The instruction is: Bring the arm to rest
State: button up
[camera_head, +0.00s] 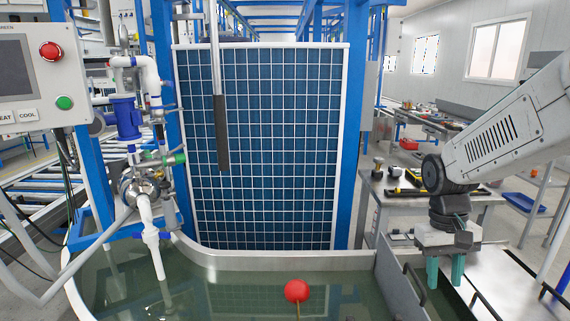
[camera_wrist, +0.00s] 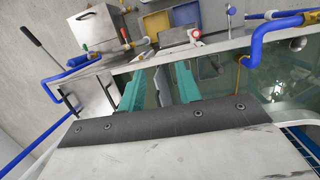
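My arm reaches in from the right in the head view. My gripper (camera_head: 445,281) hangs with its two teal fingers pointing down, near the right wall of the water tank (camera_head: 285,259). In the wrist view the gripper (camera_wrist: 158,82) shows its fingers apart, with a clear gap and nothing held between them. The fingers touch nothing that I can make out.
A red ball float (camera_head: 297,291) is in the tank. Blue and white pipework (camera_head: 126,118) and a control box (camera_head: 41,70) with red and green buttons stand at left. A blue grid panel (camera_head: 262,140) stands behind. A workbench (camera_head: 375,190) holds tools behind the gripper.

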jog(key=s+a+r+t, duration=0.1)
jog(key=s+r, duration=0.3)
jog(key=s, duration=0.5)
jog(key=s+a+r+t+y, duration=0.1)
jog(key=s+a+r, duration=0.3)
jog(key=s, duration=0.5)
jog(key=shift+s+r+n+t, duration=0.15)
jog(key=shift+r+n+t, duration=0.15)
jog(key=shift+t, duration=0.5)
jog(key=shift+a, duration=0.1)
jog(key=shift+o, duration=0.3)
